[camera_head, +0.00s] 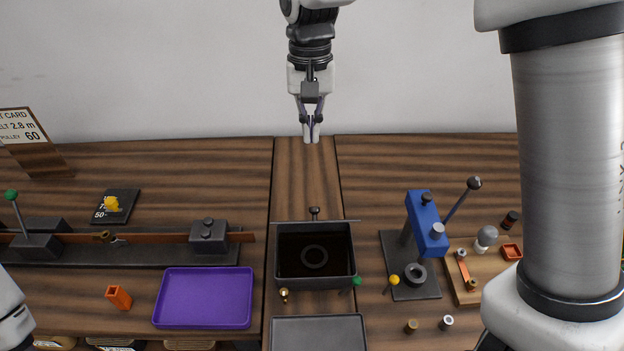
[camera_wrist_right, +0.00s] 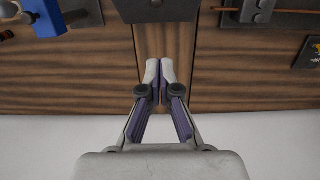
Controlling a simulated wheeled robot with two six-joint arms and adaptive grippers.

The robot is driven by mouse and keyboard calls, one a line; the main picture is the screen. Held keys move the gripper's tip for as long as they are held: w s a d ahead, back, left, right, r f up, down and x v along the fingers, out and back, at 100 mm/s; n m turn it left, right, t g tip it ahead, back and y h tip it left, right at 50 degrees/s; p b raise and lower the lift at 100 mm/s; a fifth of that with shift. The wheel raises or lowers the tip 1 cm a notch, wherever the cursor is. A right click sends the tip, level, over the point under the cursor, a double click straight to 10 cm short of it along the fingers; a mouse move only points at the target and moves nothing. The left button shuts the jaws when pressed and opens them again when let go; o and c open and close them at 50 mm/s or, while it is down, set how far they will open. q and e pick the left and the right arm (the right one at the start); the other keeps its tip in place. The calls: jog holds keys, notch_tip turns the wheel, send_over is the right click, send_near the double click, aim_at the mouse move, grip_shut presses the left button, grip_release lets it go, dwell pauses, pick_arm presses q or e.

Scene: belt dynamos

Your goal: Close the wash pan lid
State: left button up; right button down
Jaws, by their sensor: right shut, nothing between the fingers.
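The wash pan (camera_head: 281,281) is a dark square pan at the middle of the bench in the head view. It is open, with dark liquid and a ring (camera_head: 315,257) inside. Its lid (camera_head: 345,221) shows as a thin edge along the pan's back rim and appears to stand up, with a knob (camera_head: 314,212) behind it. In the right wrist view the lid (camera_wrist_right: 178,11) is a dark panel at the top edge. My right gripper (camera_head: 312,136) is shut and empty, pointing down behind the pan, apart from the lid. It also shows in the wrist view (camera_wrist_right: 160,72). My left gripper is out of view.
A blue press (camera_head: 427,226) with a lever stands right of the pan. A purple tray (camera_head: 204,298) and a long belt fixture (camera_head: 150,252) lie left. A grey tray (camera_head: 318,335) is in front. The bench strip behind the pan is clear.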

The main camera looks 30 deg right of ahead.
jog(key=s+f+p, duration=0.1)
jog(key=f, duration=0.3)
jog(key=s+a+f+p, duration=0.1)
jog(key=f, duration=0.3)
jog(key=s+f+p, duration=0.1)
jog(key=f, duration=0.3)
jog(key=shift+s+a, duration=0.2)
jog(key=shift+s, duration=0.1)
jog(key=shift+s+a, duration=0.15)
jog(key=shift+f, duration=0.1)
jog(key=shift+w+f, duration=0.1)
jog(key=shift+w, duration=0.1)
